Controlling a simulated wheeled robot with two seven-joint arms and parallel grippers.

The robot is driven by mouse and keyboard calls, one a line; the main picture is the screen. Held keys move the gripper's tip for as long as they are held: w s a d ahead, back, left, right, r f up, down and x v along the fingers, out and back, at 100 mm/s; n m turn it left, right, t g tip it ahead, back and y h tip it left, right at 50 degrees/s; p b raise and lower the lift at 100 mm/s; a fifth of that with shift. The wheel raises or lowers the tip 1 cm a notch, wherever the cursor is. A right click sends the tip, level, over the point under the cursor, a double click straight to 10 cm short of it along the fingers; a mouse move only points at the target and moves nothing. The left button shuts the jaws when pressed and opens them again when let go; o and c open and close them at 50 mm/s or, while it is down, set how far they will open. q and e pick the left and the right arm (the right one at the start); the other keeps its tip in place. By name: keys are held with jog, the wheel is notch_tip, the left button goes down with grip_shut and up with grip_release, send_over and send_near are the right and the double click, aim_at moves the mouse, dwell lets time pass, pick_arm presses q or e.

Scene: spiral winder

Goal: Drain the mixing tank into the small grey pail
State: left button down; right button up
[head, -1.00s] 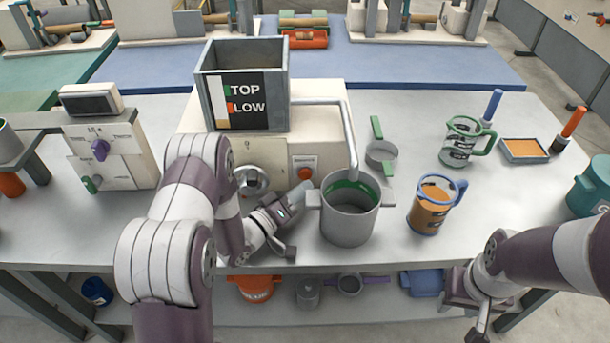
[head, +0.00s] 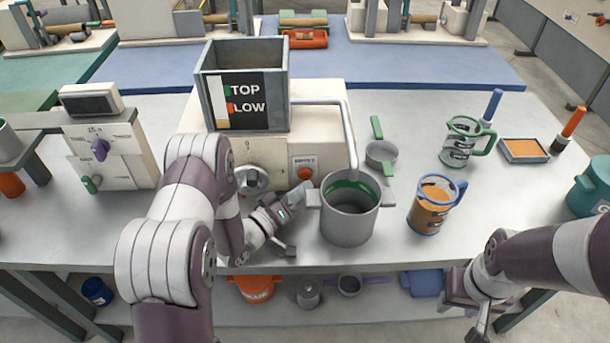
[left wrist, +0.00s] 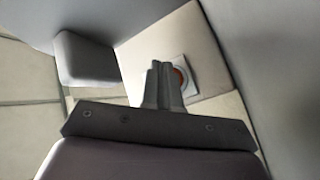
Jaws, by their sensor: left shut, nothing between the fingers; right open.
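The mixing tank (head: 220,92) is a grey box labelled TOP and LOW on a cream machine; its contents do not show. Its bent pipe (head: 347,125) ends over a grey two-lugged pail (head: 348,228). Green shows inside that pail; I cannot see a stream. My left gripper (head: 291,201) is shut and empty, between machine and pail, below the button. In the left wrist view its fingers (left wrist: 162,84) overlap the button (left wrist: 179,77). My right gripper (head: 479,325) is open at the table's front edge.
A control box (head: 112,155) is at left. A smaller grey pot (head: 307,293) is on the lower shelf.

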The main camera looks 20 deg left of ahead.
dwell(0.4)
pick_arm(q)
jog(key=shift+w+a, duration=0.15)
jog(key=shift+w, duration=0.3)
jog(key=shift+w+a, duration=0.1)
jog(key=shift+w, duration=0.3)
dwell(1.2)
jog(key=shift+s, duration=0.1)
dwell(2.0)
jog(key=shift+s+d, duration=0.2)
jog(key=shift+s, duration=0.55)
jog(key=shift+s+d+p, duration=0.25)
jog(key=shift+s+p, duration=0.05)
jog(key=shift+s, duration=0.45)
jog(key=shift+s+d+p, duration=0.2)
jog(key=shift+s+p, duration=0.05)
jog(key=shift+s, duration=0.45)
jog(key=shift+s+d, duration=0.25)
jog(key=shift+s, duration=0.7)
